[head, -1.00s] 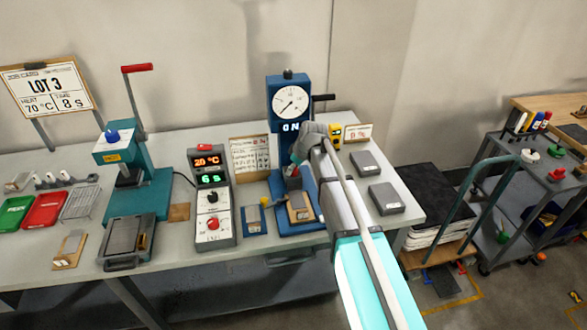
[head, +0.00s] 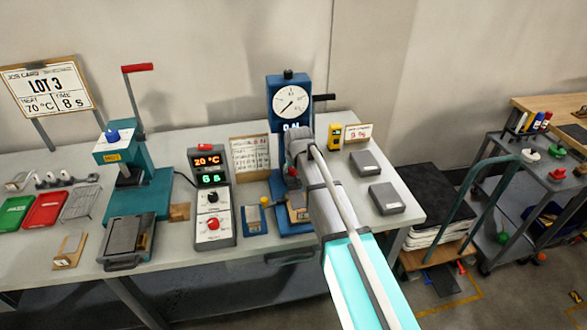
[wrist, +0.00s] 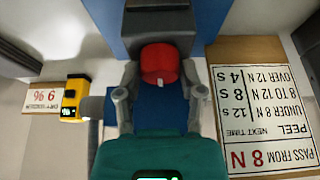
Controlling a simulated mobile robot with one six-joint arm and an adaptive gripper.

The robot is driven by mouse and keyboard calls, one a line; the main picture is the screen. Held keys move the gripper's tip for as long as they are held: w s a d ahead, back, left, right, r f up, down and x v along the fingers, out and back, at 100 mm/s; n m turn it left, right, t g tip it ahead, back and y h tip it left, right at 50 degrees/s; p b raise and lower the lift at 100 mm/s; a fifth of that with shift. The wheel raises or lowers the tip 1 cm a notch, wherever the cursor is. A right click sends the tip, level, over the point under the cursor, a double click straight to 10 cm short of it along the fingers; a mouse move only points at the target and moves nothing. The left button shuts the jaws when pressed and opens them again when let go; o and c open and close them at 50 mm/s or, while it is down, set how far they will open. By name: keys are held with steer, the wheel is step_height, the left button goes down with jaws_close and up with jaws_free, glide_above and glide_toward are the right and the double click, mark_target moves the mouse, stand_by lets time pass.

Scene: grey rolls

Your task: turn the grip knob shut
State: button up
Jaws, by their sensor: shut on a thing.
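The red grip knob (wrist: 160,64) sits on the front of the blue tester's grey grip block in the wrist view. My gripper (wrist: 160,82) is shut on the knob, with a grey finger on each side of it. In the head view my gripper (head: 293,158) is at the blue tester (head: 290,85), below its round dial. A small bit of the red knob (head: 292,171) shows beside my gripper there. My arm hides most of the tester's lower part.
A yellow meter (head: 334,138) stands just right of my gripper. A printed peel card (head: 250,155) stands to the left, beside a control box (head: 212,200). Two grey blocks (head: 366,162) lie on the bench at right. A teal press (head: 130,175) stands further left.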

steer(key=m, duration=0.2)
steer(key=m+h, duration=0.1)
steer(key=m, duration=0.1)
steer(key=shift+m+h, duration=0.3)
steer(key=m+h, duration=0.1)
steer(key=m, duration=0.3)
steer(key=shift+m+g+h, duration=0.3)
steer(key=shift+h, duration=0.1)
steer(key=o, duration=1.2)
steer(key=shift+c, duration=0.2)
